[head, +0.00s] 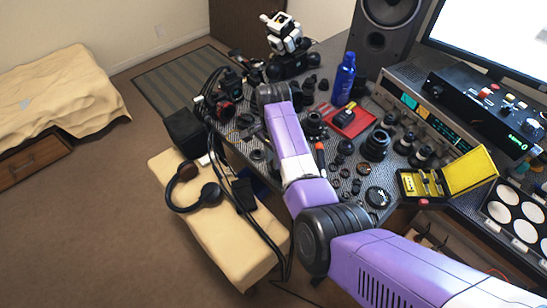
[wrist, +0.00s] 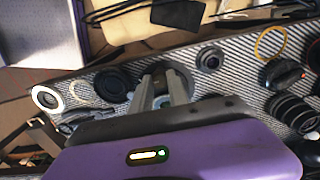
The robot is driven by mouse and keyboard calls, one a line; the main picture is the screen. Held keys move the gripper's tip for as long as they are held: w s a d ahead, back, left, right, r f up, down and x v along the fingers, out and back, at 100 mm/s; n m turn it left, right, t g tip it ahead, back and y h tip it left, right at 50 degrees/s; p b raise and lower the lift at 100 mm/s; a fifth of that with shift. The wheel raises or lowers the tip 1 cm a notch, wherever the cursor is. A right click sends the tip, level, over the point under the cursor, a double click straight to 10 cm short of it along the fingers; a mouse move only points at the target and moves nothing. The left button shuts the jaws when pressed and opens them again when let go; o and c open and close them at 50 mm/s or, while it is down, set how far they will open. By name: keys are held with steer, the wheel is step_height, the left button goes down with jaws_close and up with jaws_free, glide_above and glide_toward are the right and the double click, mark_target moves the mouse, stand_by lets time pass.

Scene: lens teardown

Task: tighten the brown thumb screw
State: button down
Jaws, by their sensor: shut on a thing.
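In the wrist view, my gripper (wrist: 162,88) reaches down to the patterned mat with its two fingers close together. The fingertips are shut on a small dark brown round piece (wrist: 180,78), which appears to be the brown thumb screw. The fingers cover much of it, so its thread and how far in it sits cannot be seen. In the head view, my purple arm stretches over the left part of the bench, and the fingertips and the screw cannot be made out there.
Around the fingers lie a black disc (wrist: 117,84), a pale ring (wrist: 46,98), a small dark lens part (wrist: 210,60) and a ribbed lens barrel (wrist: 292,110). A red tray (head: 352,124), blue bottle (head: 343,80) and yellow case (head: 470,170) stand farther right on the crowded bench.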

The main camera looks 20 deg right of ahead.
steer(key=c, duration=1.3)
jaws_free()
steer(key=shift+o, duration=0.2)
steer(key=shift+r+b, duration=0.3)
steer(key=shift+r, duration=3.6)
